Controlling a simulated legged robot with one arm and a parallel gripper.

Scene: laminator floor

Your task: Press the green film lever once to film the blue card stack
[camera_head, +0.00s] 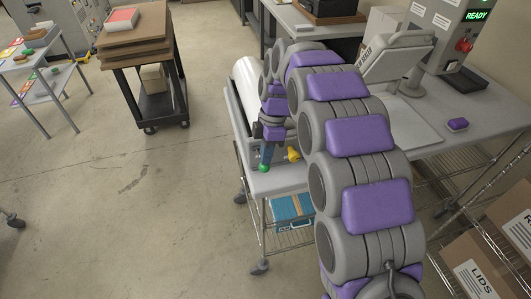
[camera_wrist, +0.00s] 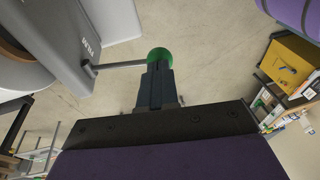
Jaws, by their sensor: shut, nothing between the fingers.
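The green knob of the film lever (camera_wrist: 159,57) sits at the end of a thin metal rod from a grey housing (camera_wrist: 75,35) in the wrist view. My gripper (camera_wrist: 157,70) is shut and empty, its fingertips right at the knob, overlapping its lower edge; contact cannot be told. In the head view the green knob (camera_head: 264,168) shows just below my fingers (camera_head: 267,153), at the cart's front. A yellow knob (camera_head: 293,155) is just right of it. My arm hides most of the machine. I cannot make out a blue card stack on it.
A blue box (camera_head: 292,208) lies on the cart's lower wire shelf. A white film roll (camera_head: 247,85) is behind the lever. A bench (camera_head: 470,115) with a purple object (camera_head: 457,125) stands right. A dark trolley (camera_head: 160,100) stands left.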

